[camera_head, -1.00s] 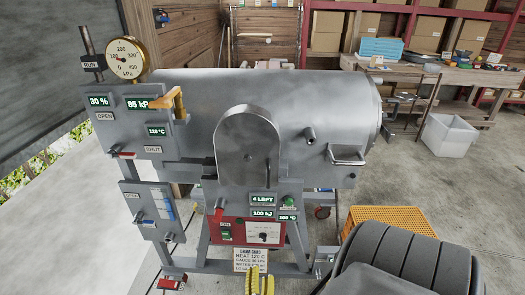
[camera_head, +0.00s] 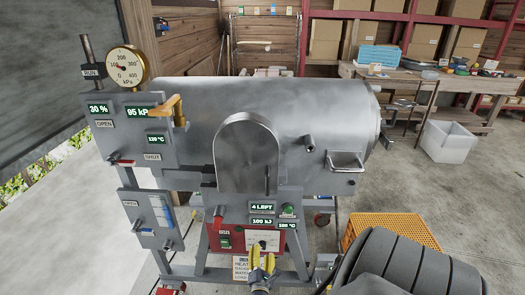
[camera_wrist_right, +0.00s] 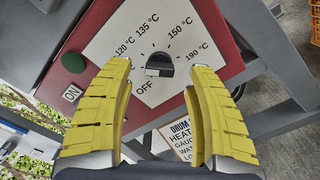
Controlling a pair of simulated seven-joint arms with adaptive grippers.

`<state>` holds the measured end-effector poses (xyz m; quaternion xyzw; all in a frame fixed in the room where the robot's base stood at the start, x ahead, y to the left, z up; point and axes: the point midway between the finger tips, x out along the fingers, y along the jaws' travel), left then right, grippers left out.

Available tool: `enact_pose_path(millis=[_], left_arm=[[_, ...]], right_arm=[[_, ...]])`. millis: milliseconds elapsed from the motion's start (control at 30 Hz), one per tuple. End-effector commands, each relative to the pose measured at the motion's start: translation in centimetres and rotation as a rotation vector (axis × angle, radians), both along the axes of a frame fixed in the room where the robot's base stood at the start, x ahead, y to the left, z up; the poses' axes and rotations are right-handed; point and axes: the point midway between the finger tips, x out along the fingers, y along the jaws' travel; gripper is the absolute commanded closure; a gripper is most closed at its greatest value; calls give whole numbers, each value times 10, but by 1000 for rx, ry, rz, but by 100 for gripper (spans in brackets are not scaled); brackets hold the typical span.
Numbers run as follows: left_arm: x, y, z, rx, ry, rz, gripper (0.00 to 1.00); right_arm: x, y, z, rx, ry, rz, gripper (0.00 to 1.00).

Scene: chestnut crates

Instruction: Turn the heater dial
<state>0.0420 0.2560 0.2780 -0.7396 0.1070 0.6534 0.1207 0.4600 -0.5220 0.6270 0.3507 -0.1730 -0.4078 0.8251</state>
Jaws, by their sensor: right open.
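The heater dial (camera_wrist_right: 160,65) is a small black round knob on a white plate (camera_wrist_right: 118,42) marked OFF, 120, 135, 150 and 190 °C. In the head view the plate (camera_head: 270,236) sits on the red panel (camera_head: 238,242) low on the machine's front. My right gripper (camera_head: 262,259) is just in front of it, partly covering the plate's lower edge. In the right wrist view its yellow fingers (camera_wrist_right: 160,72) are open, with their tips on either side of the dial and a visible gap to it. My left gripper is not in view.
The steel drum (camera_head: 300,105) fills the middle, with a gauge (camera_head: 127,66) and displays at left. A green button (camera_wrist_right: 73,62) is beside the left finger in the wrist view. An orange crate (camera_head: 400,228) stands at right. A sign plate (camera_wrist_right: 183,137) hangs below the dial panel.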

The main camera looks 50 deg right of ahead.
Motion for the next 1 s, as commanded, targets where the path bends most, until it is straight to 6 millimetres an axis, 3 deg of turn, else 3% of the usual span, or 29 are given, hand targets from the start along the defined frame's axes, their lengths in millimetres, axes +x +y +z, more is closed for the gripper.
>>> enact_pose_path(millis=[300,767,1000], left_arm=[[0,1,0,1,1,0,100],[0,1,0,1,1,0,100],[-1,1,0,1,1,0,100]], right_arm=[[17,-23,0,0,0,0,44],[20,-26,0,0,0,0,44],[20,-26,0,0,0,0,72]])
